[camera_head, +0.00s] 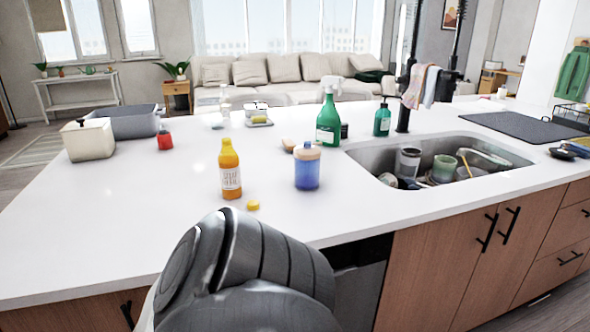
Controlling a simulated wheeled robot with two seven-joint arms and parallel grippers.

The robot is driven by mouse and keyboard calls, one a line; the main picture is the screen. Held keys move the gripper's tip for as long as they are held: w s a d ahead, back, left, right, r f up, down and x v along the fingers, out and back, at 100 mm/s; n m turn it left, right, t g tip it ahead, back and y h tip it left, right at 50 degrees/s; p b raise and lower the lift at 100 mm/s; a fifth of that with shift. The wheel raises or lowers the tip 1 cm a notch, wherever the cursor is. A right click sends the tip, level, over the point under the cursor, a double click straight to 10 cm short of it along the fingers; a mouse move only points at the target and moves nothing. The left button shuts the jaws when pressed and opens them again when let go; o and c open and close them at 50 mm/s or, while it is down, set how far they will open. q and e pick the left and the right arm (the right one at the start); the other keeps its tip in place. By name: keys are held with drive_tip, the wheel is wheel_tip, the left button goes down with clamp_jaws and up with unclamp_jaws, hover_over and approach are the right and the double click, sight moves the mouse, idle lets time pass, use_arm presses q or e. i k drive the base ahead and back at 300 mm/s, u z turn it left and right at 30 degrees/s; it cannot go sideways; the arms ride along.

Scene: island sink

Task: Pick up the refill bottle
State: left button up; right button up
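Several bottles stand upright on the white island counter, and I cannot tell for sure which one is the refill bottle. An orange bottle (230,170) with a white label stands near the front, with a small yellow cap (253,205) lying by its base. A blue container (307,172) with a beige top stands to its right. Behind it are a green spray bottle (328,122) with a white trigger and a small green pump bottle (382,120). A grey part of my own body covers the bottom middle. Neither gripper is in view.
A sink (440,160) with cups and dishes is at the right, under a dark faucet. A grey bin (135,122), a cream box (88,140) and a small red item (165,140) stand at the left. The counter's front left (110,220) is clear.

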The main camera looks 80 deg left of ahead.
sight(227, 160)
drive_tip(key=i, duration=0.5)
drive_tip(key=u, duration=1.05)
